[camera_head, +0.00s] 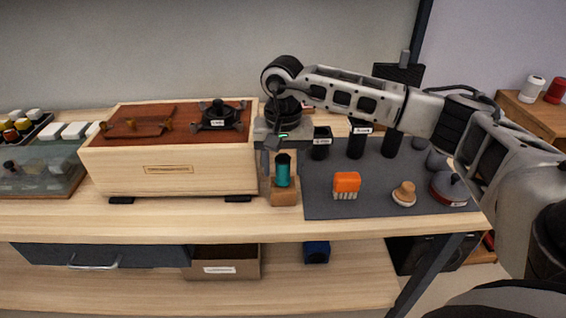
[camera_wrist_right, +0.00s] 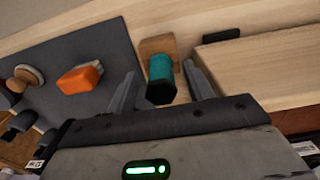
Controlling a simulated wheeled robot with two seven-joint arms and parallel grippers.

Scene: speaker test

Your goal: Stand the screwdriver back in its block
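The screwdriver (camera_head: 282,172) has a teal handle with a black end and stands upright at the small wooden block (camera_head: 284,193) on the bench. Its shaft does not show, and it appears to be in the block. In the right wrist view the handle (camera_wrist_right: 160,72) points toward the camera, with the block (camera_wrist_right: 156,45) behind it. My right gripper (camera_head: 281,166) is above the block, pointing down. Its fingers (camera_wrist_right: 159,76) are open, one on each side of the handle, with visible gaps. My left gripper is not in view.
A wooden speaker box (camera_head: 170,170) stands close left of the block. A dark grey mat (camera_head: 330,206) on the right holds an orange brush (camera_head: 346,184), a wooden-knobbed tool (camera_head: 404,193) and black cups (camera_head: 320,146). The bench front is clear.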

